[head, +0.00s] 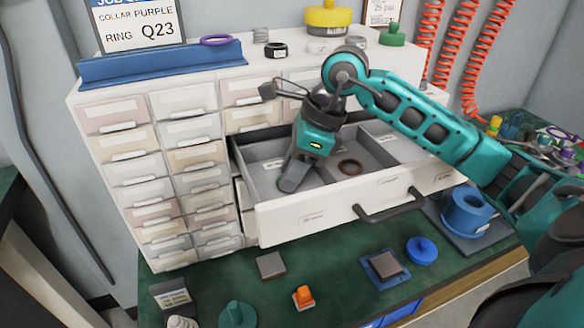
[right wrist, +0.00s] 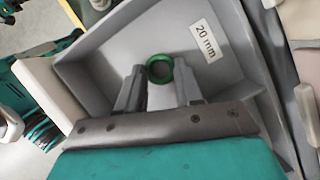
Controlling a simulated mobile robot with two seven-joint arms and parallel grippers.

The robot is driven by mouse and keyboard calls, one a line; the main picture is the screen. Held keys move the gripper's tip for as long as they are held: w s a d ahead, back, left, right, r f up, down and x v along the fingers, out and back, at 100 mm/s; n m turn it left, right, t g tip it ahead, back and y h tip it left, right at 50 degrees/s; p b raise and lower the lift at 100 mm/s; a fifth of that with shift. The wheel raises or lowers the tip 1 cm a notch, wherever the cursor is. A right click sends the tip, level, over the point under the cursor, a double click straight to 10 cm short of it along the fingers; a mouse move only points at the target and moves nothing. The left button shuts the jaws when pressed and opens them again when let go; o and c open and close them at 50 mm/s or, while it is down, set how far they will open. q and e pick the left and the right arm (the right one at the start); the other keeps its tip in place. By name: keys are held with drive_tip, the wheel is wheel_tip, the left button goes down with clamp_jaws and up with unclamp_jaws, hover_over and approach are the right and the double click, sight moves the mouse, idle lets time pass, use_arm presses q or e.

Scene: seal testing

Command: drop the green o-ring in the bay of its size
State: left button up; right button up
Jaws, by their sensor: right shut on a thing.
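My right gripper (head: 290,186) reaches down into the left bay (head: 262,172) of the open drawer (head: 335,208). The right wrist view shows its two fingers (right wrist: 158,82) on either side of the green o-ring (right wrist: 159,68), shut on it. The ring is held inside a grey bay with a "20 mm" label (right wrist: 205,41) on its wall. How far the ring is above the bay floor is hard to tell. A dark brown ring (head: 350,167) lies in the middle bay. My left gripper is not in view.
The cabinet (head: 88,155) has several closed small drawers left of the open one. A purple ring (head: 216,40) lies on the blue stand on top. The green bench below holds an orange piece (head: 303,297), a blue knob (head: 422,249) and a blue cylinder (head: 467,210).

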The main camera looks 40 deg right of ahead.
drive_tip(key=o, duration=1.1)
drive_tip(key=shift+r+p, duration=0.45)
drive_tip(key=shift+r, duration=0.1)
drive_tip(key=p+v, duration=0.2)
drive_tip(key=v, duration=1)
drive_tip(key=shift+r, duration=0.15)
drive_tip(key=shift+a, duration=0.1)
